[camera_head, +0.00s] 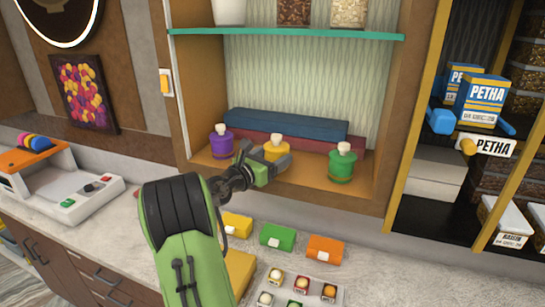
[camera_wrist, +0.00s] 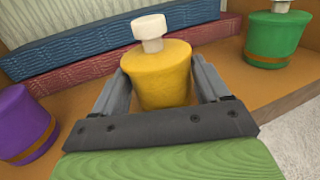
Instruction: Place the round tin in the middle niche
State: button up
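Three round lidded containers with pale knobs stand upright on the brown lower shelf (camera_head: 312,185): purple (camera_head: 222,145) at left, yellow (camera_head: 277,151) in the middle, green (camera_head: 342,166) at right. I cannot tell which is the named round tin. My gripper (camera_head: 270,166) is at the yellow one. In the wrist view, my fingers (camera_wrist: 160,92) lie on either side of the yellow container (camera_wrist: 160,72), close to its wall. Whether they press on it is unclear. The purple container (camera_wrist: 22,125) and green container (camera_wrist: 275,38) stand apart from the fingers. No clearly separate middle niche shows.
Blue (camera_head: 288,123) and dark red boxes (camera_head: 310,145) lie behind the containers. A teal shelf edge (camera_head: 290,32) runs above. Coloured boxes, including a green one (camera_head: 278,237), and a sweets tray lie on the counter below. A rack with PETHA boxes (camera_head: 482,100) stands at right.

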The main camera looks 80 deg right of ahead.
jog(key=shift+o, duration=1.3)
jog(key=shift+r, duration=0.15)
jog(key=b+v, duration=0.2)
jog(key=v, duration=1)
